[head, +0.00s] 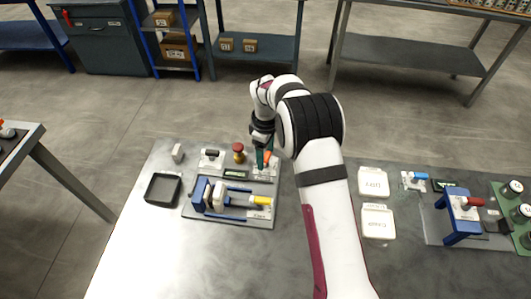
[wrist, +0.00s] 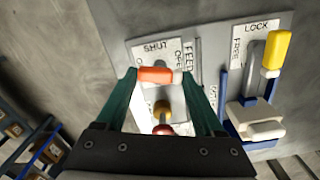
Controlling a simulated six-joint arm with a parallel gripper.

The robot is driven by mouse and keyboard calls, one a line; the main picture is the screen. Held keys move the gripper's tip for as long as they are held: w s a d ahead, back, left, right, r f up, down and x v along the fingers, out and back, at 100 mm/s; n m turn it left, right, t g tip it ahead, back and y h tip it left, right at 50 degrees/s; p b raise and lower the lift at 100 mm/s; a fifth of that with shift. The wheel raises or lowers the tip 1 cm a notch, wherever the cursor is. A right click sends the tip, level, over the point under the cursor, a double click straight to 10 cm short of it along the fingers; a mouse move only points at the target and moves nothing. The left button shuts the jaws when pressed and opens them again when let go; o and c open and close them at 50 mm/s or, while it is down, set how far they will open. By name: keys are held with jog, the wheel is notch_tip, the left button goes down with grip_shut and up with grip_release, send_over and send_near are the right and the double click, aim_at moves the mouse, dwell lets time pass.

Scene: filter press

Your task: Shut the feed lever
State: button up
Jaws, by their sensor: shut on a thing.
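The feed lever has an orange handle (wrist: 156,75) with a pale end on its right, over a white plate (wrist: 150,50) marked SHUT, OPEN and FEED. In the wrist view the handle lies crosswise below the SHUT mark. My gripper (wrist: 160,80) has its two green fingers at either end of the handle and is shut on it. In the head view my gripper (head: 264,157) is lowered at the back right of the press board, and the orange handle (head: 267,157) shows only in part beside the fingers. The lever's pivot is not clearly seen.
Close by stand a red knob on a yellow base (head: 238,150), a black-handled lever (head: 211,154) and the blue press with its yellow LOCK handle (head: 260,200). A black tray (head: 150,188) lies left. White pads (head: 373,182) and another blue-framed station (head: 460,222) stand right.

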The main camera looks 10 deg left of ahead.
jog(key=m, duration=1)
jog(key=shift+m, duration=2.2)
jog(key=o, duration=1.4)
